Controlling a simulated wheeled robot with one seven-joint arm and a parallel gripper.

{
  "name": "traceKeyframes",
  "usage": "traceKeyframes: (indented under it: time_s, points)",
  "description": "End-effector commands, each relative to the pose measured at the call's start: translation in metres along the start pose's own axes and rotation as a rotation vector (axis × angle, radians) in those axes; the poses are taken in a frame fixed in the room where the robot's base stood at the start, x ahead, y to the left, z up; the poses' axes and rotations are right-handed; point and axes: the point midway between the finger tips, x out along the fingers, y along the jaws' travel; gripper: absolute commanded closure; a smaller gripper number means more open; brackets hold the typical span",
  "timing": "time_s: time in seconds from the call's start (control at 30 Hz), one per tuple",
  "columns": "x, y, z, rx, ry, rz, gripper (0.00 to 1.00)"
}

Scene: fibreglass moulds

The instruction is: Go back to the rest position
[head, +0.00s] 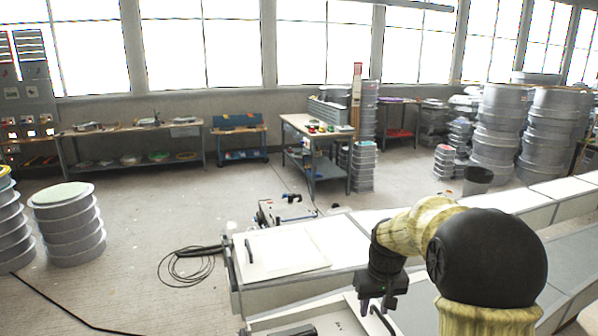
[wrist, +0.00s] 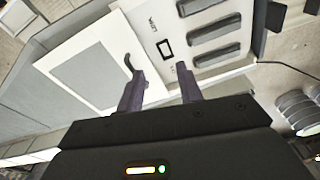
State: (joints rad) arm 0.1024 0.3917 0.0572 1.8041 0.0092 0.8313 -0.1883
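My gripper (head: 376,304) hangs at the end of my arm in the right half of the head view, pointing down over the white bench. In the wrist view my gripper (wrist: 160,80) shows two dark fingers standing apart, with nothing between them. Below the fingers lies a white panel (wrist: 168,48) with dark slots and a small black square. A white lid with a black handle (wrist: 128,62) lies beside it.
A long white bench (head: 350,236) runs under my arm to the right. A black cable coil (head: 186,268) lies on the floor. Stacks of grey moulds stand at the left (head: 68,226) and back right (head: 497,132). A work table (head: 318,127) stands behind. The floor at centre left is mostly clear.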

Motion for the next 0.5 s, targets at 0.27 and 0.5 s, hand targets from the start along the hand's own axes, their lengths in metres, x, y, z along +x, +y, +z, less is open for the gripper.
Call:
traceKeyframes:
  time_s: [0.27,0.5]
  points:
    - [0.005,-0.025,0.086,0.057,0.051,0.024,0.64]
    - [0.013,-0.042,0.163,0.108,0.097,0.031,0.64]
